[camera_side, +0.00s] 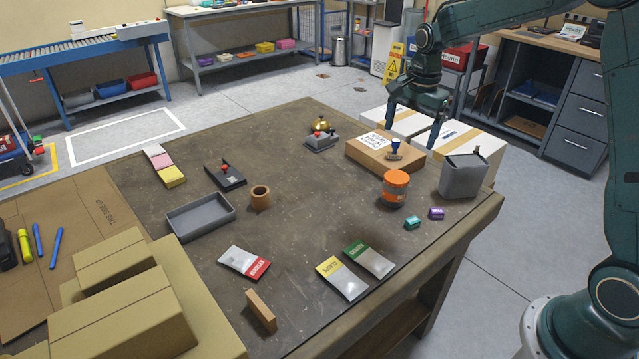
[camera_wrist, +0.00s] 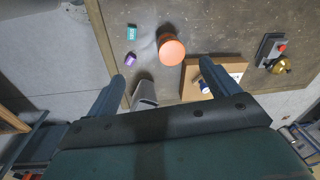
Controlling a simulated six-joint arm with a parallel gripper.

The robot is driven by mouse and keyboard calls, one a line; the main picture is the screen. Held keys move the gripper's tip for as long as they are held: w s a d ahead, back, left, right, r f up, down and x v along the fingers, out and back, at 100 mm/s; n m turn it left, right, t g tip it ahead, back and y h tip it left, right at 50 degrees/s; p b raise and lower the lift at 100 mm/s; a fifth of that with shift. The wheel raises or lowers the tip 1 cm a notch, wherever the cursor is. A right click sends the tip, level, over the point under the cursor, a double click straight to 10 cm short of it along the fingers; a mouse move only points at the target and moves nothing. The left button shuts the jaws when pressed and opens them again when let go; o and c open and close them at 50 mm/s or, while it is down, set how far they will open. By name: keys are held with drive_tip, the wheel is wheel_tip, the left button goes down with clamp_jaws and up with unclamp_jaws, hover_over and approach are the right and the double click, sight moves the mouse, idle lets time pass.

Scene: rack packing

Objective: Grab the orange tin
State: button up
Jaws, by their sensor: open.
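The orange tin (camera_side: 395,186) stands upright on the right part of the brown table, with an orange lid and a grey label band. In the wrist view the orange tin (camera_wrist: 172,50) shows from above, beyond and between my fingers. My gripper (camera_side: 412,124) is open and empty, above and behind the tin, over the cardboard box. In the wrist view my gripper (camera_wrist: 161,72) has its two fingers wide apart. The gripper and the tin are apart.
A grey bin (camera_side: 463,175) stands right of the tin. A cardboard box (camera_side: 377,153) with a stamp (camera_side: 394,146) on it lies behind. Small teal (camera_side: 412,222) and purple (camera_side: 436,213) boxes lie in front.

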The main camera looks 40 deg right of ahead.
sight(398, 177)
drive_tip(key=w+d+f+m, duration=0.1)
drive_tip(key=f, duration=0.2)
drive_tip(key=w+d+f+m, duration=0.1)
drive_tip(key=w+d+f, duration=0.1)
drive_tip(key=f, duration=0.1)
drive_tip(key=w+d+f+m+g, duration=0.1)
drive_tip(key=d+f+m, duration=0.1)
drive_tip(key=f, duration=0.1)
drive_tip(key=shift+w+f, duration=0.2)
drive_tip(key=shift+f, duration=0.1)
drive_tip(key=shift+a+f, duration=0.1)
drive_tip(key=shift+f, duration=0.05)
wheel_tip(398, 177, down, 8)
drive_tip(key=shift+r, duration=0.1)
drive_tip(key=shift+f, duration=0.25)
drive_tip(key=shift+w+f, duration=0.15)
drive_tip(key=shift+f, duration=2.45)
